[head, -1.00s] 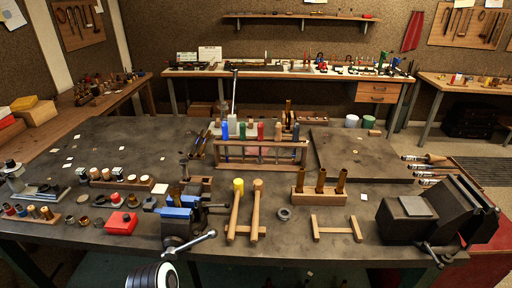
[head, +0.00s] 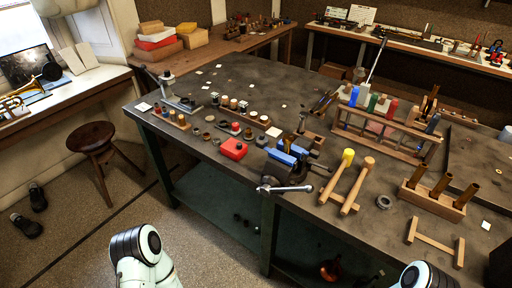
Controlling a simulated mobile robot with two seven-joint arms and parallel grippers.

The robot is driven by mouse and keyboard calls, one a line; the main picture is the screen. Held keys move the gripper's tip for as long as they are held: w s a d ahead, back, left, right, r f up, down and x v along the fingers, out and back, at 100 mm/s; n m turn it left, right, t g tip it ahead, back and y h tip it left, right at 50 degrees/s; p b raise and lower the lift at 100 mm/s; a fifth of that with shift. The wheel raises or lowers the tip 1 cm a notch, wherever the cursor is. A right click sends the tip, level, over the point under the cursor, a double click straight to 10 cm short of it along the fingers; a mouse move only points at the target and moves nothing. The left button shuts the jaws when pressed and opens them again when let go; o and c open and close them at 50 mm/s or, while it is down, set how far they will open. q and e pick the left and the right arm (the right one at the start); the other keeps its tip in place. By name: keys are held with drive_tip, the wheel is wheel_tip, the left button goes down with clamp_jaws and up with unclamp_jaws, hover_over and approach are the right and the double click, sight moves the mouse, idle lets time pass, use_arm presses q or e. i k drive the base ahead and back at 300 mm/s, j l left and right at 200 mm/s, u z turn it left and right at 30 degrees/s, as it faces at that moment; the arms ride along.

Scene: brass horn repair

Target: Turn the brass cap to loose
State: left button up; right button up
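I cannot tell for certain which piece is the brass cap. Several small round metal and brass-coloured parts, such as a ring-like piece (head: 206,137), lie on the left of the dark workbench (head: 262,92). A blue-jawed vise (head: 285,155) stands at the bench's front edge with its handle sticking out; what its jaws hold is too small to make out. Only links of my arms show at the bottom edge, at left and right. Neither of my grippers is in view.
A red box (head: 233,149), two mallets (head: 340,180), a rack of coloured handles (head: 385,125) and a wooden block with brass tubes (head: 432,195) crowd the bench. A round stool (head: 92,138) stands at left. The floor left of the bench is mostly clear.

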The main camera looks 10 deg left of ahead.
sight(288, 139)
drive_tip(key=i+j, duration=0.1)
drive_tip(key=j, duration=0.25)
drive_tip(key=i+j+u, duration=0.1)
drive_tip(key=j, duration=0.3)
drive_tip(key=i+j, duration=0.15)
drive_tip(key=j, duration=0.2)
drive_tip(key=j+u, duration=0.15)
drive_tip(key=j, duration=0.2)
drive_tip(key=l+z, duration=0.1)
drive_tip(key=i+l, duration=0.05)
drive_tip(key=l, duration=0.05)
